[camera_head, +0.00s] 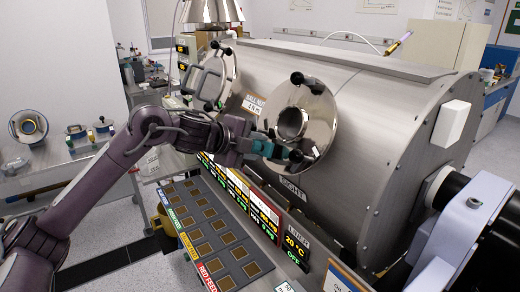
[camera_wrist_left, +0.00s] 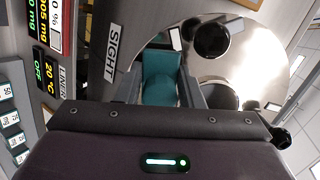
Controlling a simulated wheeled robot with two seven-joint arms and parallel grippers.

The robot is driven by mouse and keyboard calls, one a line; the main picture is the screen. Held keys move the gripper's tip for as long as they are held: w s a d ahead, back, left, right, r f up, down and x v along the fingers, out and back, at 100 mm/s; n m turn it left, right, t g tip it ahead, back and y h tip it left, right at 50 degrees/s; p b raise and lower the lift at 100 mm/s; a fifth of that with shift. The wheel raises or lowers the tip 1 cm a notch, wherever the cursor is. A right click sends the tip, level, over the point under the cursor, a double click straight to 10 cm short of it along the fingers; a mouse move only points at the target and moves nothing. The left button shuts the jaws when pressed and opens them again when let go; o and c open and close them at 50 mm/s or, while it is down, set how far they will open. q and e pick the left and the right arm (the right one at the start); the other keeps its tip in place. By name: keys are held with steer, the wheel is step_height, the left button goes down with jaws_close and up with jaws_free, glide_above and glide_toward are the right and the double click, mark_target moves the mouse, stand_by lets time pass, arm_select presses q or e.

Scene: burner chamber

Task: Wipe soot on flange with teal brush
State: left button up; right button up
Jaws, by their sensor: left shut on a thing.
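The round polished flange (camera_head: 318,98) stands on the front of the large steel chamber, with a dark bore in its middle and black knobs at its rim. My left gripper (camera_head: 258,146) is shut on the teal brush (camera_head: 284,153), which lies across the lower part of the flange face. In the left wrist view the teal brush (camera_wrist_left: 160,72) sits between the fingers, its far end close to the shiny flange (camera_wrist_left: 247,65). Whether it touches cannot be told. I cannot make out soot clearly against the reflections. My right gripper is not in view.
The steel chamber (camera_head: 385,110) fills the right. A second flange with a handle (camera_head: 209,80) is left of the first. A side bench (camera_head: 60,165) holds metal parts at the left.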

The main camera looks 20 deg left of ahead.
arm_select(q)
steer(key=shift+w+a, duration=0.2)
steer(key=shift+a, duration=0.05)
steer(key=shift+f, duration=0.1)
steer(key=shift+s+a+r, duration=0.35)
steer(key=shift+s+a, duration=0.05)
steer(key=shift+s, duration=0.15)
steer(key=shift+b+v, duration=0.5)
steer(key=shift+v, duration=1.6)
steer(key=shift+a, duration=0.2)
